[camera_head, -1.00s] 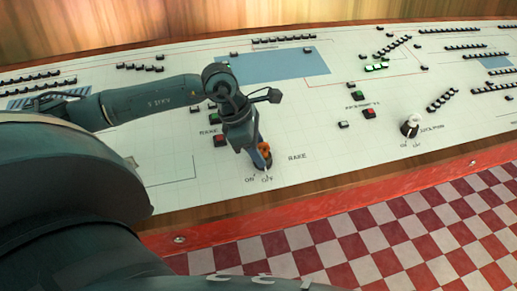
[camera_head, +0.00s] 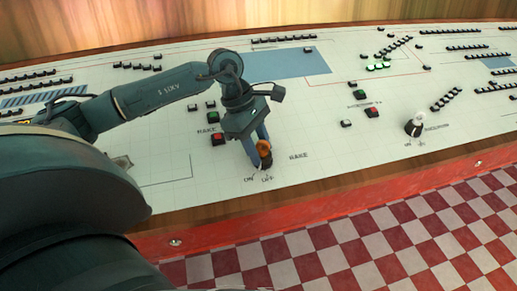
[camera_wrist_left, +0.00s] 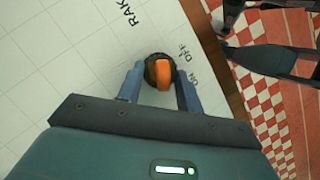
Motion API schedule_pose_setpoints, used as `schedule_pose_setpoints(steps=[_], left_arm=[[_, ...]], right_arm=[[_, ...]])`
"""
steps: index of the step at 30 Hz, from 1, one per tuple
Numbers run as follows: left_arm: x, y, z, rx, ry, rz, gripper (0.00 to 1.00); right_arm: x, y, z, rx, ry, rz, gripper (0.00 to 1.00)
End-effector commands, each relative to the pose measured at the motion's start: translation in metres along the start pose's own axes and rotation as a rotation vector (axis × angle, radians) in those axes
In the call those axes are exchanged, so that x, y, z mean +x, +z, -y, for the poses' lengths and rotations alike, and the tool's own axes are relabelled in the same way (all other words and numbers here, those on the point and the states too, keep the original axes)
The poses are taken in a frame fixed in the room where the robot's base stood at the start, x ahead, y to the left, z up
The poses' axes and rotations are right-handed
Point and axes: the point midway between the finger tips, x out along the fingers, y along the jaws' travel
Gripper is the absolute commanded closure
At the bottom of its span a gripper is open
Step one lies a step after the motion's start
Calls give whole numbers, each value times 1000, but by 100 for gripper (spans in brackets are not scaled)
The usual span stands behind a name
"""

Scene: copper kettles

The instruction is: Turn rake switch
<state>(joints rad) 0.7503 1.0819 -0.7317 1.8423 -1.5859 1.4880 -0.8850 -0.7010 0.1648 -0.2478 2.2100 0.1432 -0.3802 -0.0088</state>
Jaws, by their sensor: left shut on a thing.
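The rake switch (camera_head: 264,149) is a black round knob with an orange grip, on the white control panel beside the printed word RAKE and the ON and OFF marks. It also shows in the left wrist view (camera_wrist_left: 160,72), between the two blue fingers. My left gripper (camera_head: 259,155) reaches down from above onto the knob, with a finger on each side of it. In the left wrist view my left gripper (camera_wrist_left: 160,85) is shut on the knob.
Red and green buttons (camera_head: 214,128) stand just behind the gripper on the panel. A second knob with a white grip (camera_head: 415,125) is at the right. A wooden edge with a red front (camera_head: 330,207) borders the panel above a checkered floor.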

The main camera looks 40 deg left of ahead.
Motion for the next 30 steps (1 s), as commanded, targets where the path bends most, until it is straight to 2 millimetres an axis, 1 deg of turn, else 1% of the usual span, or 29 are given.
schedule_pose_setpoints(steps=[1, 5, 15, 26, 30], left_arm=[[1, 0, -1, 22, -8, 0, 87], [1, 0, -2, 81, -32, 0, 87], [0, 0, -3, 209, -85, -1, 87], [0, 0, -4, 278, -113, 0, 87], [-1, 0, -4, 286, -116, 0, 87]], right_arm=[[-1, 2, 0, 0, 2, -5, 42], [-3, -1, -1, -5, 5, -28, 42], [-7, -2, -6, -15, 18, -56, 42], [-10, -6, -8, -22, 22, -76, 42], [-11, -4, -7, -22, 22, -74, 42]])
